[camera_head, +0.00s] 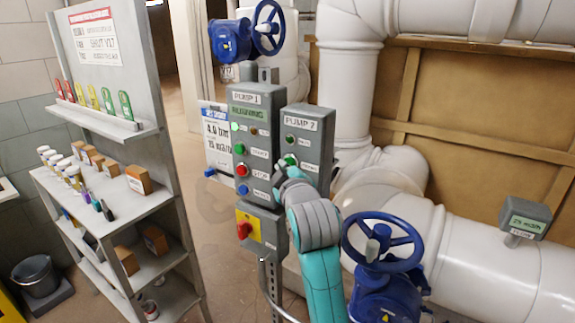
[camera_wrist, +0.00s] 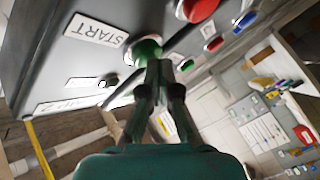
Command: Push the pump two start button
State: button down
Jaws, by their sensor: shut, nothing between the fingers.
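The pump 2 box (camera_head: 317,122) is a grey panel right of the pump 1 box. Its green button (camera_head: 290,159) shows just above my gripper (camera_head: 284,175). In the wrist view the green button (camera_wrist: 146,50) sits beside a label reading START (camera_wrist: 95,32). My gripper (camera_wrist: 160,68) is shut and empty, its fingertips at the button and covering part of it. I cannot tell whether they touch it. A red button (camera_wrist: 200,8) lies further along the same panel. In the head view my gripper and wrist hide the lower part of the pump 2 box.
The pump 1 box (camera_head: 248,100) stands close left, with a red-handled switch (camera_head: 246,229) on a yellow plate below. A blue handwheel (camera_head: 383,242) is right of my arm. White pipes (camera_head: 480,260) fill the right. A shelf unit (camera_head: 120,200) with small goods stands left.

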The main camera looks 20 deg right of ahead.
jog(key=shift+w+d, duration=0.15)
jog(key=shift+d, duration=0.05)
jog(key=shift+a, duration=0.1)
dwell(0.5)
jog(key=shift+s+a, duration=0.55)
jog(key=shift+a, duration=0.05)
jog(key=s+a, duration=0.1)
jog(key=a, duration=0.1)
jog(key=s+a, duration=0.2)
dwell(0.5)
dwell(0.6)
